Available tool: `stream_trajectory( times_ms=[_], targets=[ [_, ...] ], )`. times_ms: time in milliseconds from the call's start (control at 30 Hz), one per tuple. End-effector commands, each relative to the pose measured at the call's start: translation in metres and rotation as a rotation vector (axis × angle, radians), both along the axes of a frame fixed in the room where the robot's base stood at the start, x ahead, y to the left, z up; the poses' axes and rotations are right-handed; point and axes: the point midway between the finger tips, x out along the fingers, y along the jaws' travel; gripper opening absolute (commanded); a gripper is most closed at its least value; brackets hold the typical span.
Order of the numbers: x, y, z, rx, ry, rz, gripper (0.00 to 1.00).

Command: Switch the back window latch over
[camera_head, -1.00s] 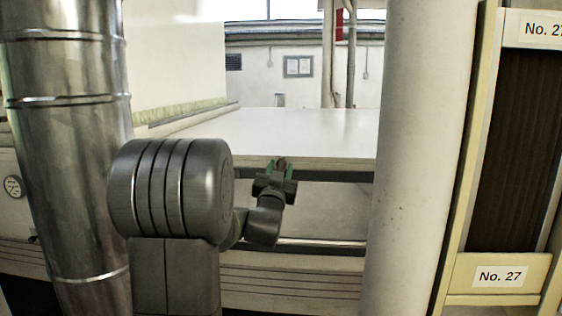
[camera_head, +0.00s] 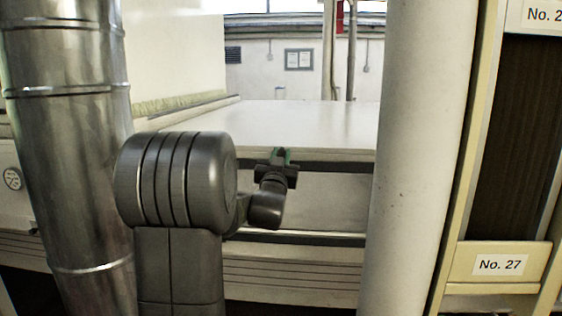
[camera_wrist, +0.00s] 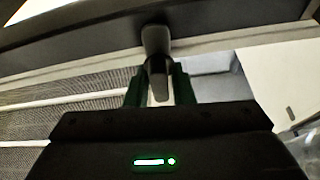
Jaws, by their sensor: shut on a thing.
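In the head view my gripper (camera_head: 279,157) is at the front edge of the white panel, right of my grey arm. The latch cannot be made out clearly there, as it is small and partly covered by the gripper.
A shiny metal duct (camera_head: 75,150) stands at the left. A thick pale column (camera_head: 415,160) stands right of my gripper. A cream frame with a No. 27 label (camera_head: 500,264) is at the far right. The white panel top (camera_head: 300,125) is bare.

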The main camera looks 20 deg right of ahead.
Motion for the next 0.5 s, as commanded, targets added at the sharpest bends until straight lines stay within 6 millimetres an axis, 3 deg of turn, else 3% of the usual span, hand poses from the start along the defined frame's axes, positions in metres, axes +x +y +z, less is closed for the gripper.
stream_trajectory(
  times_ms=[67, 500],
  targets=[
    [-0.0005, 0.0, -0.0061, -0.032, 0.015, -0.001, 0.0],
    [-0.0003, 0.0001, -0.0005, -0.122, 0.074, -0.001, 0.0]
  ],
)
